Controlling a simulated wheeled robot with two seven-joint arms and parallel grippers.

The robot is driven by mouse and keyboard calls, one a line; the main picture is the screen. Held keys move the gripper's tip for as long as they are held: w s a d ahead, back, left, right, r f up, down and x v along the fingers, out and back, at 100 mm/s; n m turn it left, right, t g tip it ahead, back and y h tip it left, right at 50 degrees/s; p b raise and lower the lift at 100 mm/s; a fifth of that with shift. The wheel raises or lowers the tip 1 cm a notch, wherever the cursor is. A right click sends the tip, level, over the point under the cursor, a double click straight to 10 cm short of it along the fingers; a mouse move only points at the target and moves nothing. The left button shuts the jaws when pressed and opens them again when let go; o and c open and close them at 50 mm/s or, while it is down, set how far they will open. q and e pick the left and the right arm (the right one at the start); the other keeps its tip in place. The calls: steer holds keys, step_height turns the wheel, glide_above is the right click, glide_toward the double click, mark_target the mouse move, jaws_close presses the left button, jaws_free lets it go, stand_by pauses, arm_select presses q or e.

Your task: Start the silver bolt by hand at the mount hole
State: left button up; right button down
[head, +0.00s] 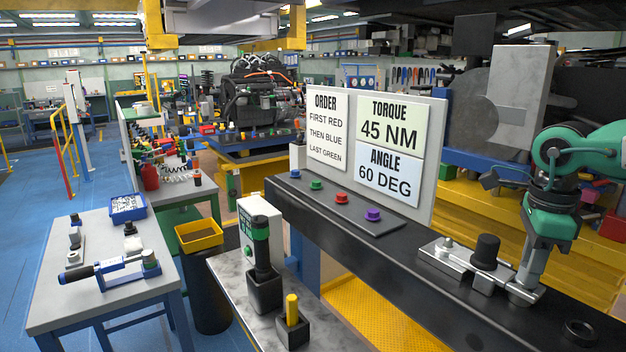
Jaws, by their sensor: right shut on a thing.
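The mount (452,254) is a silver metal bracket with a black cylinder (487,250) standing on it, on the long black beam at the right. My right gripper (527,284) points down, slightly tilted, over the round right end of the mount. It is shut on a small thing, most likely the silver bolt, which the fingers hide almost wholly. The mount hole under the fingertips is also hidden, so I cannot tell whether the bolt is in it. My left gripper is not in view.
A black ring (580,331) lies on the beam (400,240) at the right. Blue, green, red and purple knobs stand on a dark plate before a sign board (438,130). A side stand holds a green-and-black tool (262,245) and a yellow-handled one (292,308). A grey workbench (50,309) is at left.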

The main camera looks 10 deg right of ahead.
steer(key=c, duration=1.1)
jaws_free()
